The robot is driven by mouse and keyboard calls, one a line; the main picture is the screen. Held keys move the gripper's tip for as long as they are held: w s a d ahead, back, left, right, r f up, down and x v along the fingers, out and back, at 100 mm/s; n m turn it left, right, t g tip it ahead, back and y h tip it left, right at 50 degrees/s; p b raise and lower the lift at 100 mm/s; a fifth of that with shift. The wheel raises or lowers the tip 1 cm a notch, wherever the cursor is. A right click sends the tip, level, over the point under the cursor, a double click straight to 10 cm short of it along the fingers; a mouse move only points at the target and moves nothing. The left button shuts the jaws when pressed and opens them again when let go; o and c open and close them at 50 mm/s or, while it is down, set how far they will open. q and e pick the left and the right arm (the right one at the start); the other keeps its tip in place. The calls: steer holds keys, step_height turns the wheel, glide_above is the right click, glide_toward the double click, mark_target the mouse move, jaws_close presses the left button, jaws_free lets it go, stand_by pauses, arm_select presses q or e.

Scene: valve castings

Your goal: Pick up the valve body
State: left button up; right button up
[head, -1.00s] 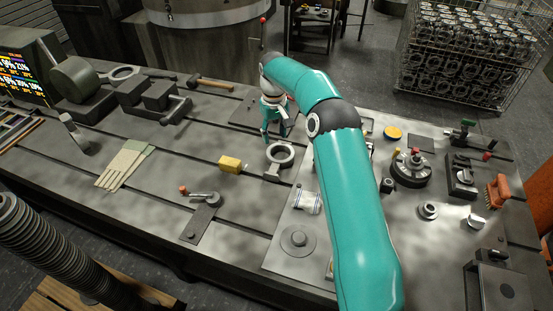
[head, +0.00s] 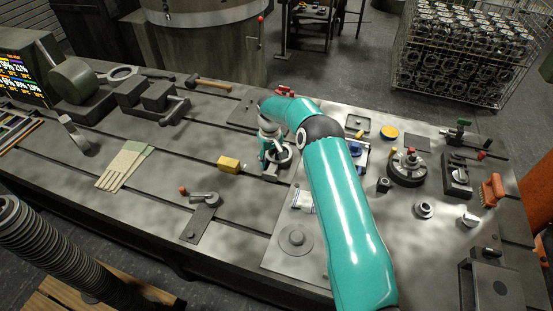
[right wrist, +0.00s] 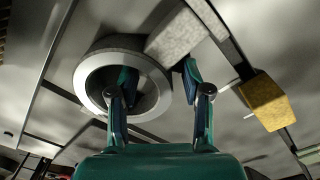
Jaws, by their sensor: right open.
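The valve body, a grey ring-shaped casting (head: 285,162) with a blocky neck, lies on the steel bench near the middle of the head view. In the right wrist view its ring (right wrist: 97,72) is at upper left, with the block (right wrist: 180,38) joining at upper right. My right gripper (head: 270,153) is just above it, partly covering it. In the right wrist view the right gripper (right wrist: 158,75) is open. One finger shows over the bore and the other beside the ring's outer edge. I cannot tell whether they touch. My left gripper is not in view.
A yellow block (head: 229,165) lies left of the valve body, and also shows in the wrist view (right wrist: 265,100). A silver cylinder (head: 302,200) and round disc (head: 296,240) lie in front. Bench is clear between them.

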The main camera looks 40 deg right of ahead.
jaws_close()
stand_by(0.3)
steer(key=shift+r, duration=0.15)
steer(key=shift+r, duration=0.1)
